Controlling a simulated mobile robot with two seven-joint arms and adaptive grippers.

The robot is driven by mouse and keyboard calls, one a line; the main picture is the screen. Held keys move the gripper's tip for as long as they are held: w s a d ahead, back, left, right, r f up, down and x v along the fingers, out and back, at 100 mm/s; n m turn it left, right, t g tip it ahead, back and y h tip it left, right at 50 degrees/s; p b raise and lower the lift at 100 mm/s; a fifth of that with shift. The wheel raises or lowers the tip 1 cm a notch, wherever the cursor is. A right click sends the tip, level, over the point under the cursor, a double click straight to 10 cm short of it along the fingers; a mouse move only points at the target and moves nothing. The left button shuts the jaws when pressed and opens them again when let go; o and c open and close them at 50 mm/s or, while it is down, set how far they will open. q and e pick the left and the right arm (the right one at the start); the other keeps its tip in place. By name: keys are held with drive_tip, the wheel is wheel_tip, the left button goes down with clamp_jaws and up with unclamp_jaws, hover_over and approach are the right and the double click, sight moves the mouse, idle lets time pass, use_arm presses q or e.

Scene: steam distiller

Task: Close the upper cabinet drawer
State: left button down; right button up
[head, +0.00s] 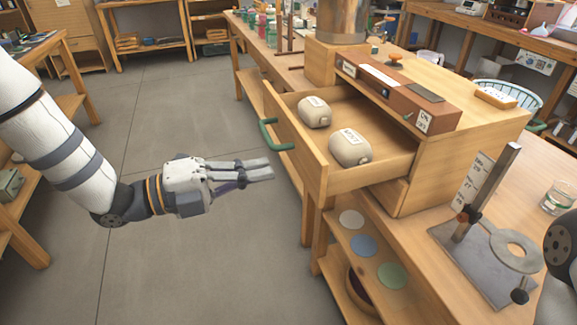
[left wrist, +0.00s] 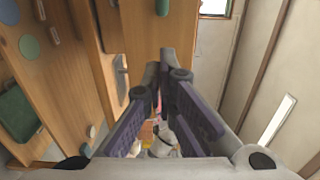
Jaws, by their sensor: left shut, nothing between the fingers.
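The upper cabinet drawer (head: 318,171) is pulled out toward the left from the wooden cabinet (head: 462,140). Its front panel carries a green handle (head: 268,136). Two cream, labelled containers, one nearer the back (head: 314,112) and one nearer the front (head: 351,148), lie inside the drawer. My left gripper (head: 270,170) is shut and empty, just left of the drawer front and slightly below the handle in the picture, with its fingers pointing right. A gap to the panel shows. Its fingers also show in the left wrist view (left wrist: 165,78). My right gripper is out of view.
A brown box with a label (head: 395,92) lies on the cabinet top. A metal stand with a ring (head: 475,255) and a glass beaker (head: 557,200) stand on the bench at right. Coloured discs (head: 363,245) lie on the shelf below. The floor (head: 165,110) at left is clear.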

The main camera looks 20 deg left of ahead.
sight(374, 148)
use_arm(q)
drive_tip(key=shift+x, duration=2.7)
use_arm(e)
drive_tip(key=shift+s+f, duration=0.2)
use_arm(q)
drive_tip(key=b+x, duration=0.2)
drive_tip(key=x, duration=1.5)
drive_tip(key=shift+f, duration=0.2)
drive_tip(key=shift+w+d+r+b, duration=0.1)
drive_tip(key=shift+w+d+b, duration=0.2)
drive_tip(key=shift+d+b, duration=0.1)
drive_tip(key=shift+r, duration=0.1)
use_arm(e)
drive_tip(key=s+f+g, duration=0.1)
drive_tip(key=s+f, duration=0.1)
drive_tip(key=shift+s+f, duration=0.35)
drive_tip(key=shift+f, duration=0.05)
use_arm(q)
drive_tip(key=shift+r, duration=0.1)
